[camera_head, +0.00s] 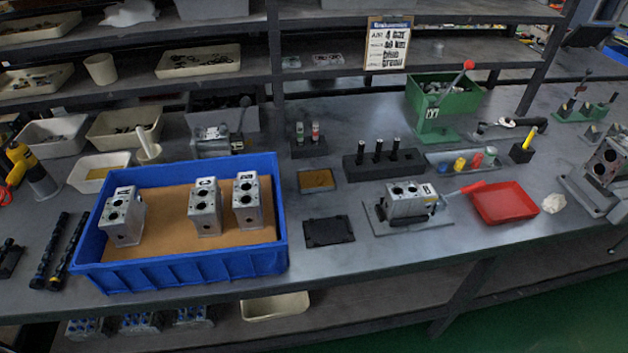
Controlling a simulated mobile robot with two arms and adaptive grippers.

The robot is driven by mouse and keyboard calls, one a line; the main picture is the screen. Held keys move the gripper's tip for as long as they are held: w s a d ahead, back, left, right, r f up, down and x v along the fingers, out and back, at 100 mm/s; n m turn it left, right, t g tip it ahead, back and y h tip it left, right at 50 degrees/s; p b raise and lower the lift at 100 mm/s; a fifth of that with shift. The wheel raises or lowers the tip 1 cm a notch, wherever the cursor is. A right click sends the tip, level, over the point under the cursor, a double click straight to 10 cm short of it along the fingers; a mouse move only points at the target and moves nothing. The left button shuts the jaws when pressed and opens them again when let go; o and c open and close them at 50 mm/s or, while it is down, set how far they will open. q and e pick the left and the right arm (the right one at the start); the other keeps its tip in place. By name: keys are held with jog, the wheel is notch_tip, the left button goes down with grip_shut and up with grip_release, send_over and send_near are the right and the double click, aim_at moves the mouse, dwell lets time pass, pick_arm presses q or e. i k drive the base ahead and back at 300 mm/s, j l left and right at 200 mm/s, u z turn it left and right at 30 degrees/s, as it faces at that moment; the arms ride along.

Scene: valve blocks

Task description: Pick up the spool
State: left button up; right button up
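Several slim dark rods with light tips, which look like spools, stand upright in a black rack (354,167) near the middle of the bench. One such spool (378,151) stands in the middle of the rack. A grey valve block (408,199) with round bores on top sits in a fixture on a dark plate, in front of the rack. Three more grey valve blocks (123,216) stand in a blue bin (190,268) at the left. Neither of my grippers shows in the head view.
A red tray (505,203) lies right of the fixture. A green press (432,122) with a red-knobbed lever stands behind the rack. Dark ridged bars (48,250) lie left of the bin. A black mat (329,231) lies between bin and fixture. Bare bench shows along the front.

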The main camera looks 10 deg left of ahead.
aim_at(361, 145)
jog(key=i+l, duration=0.15)
jog(key=l, duration=0.15)
jog(key=i+l, duration=0.15)
jog(key=l, duration=0.2)
jog(key=i+l, duration=0.35)
jog(key=l, duration=0.25)
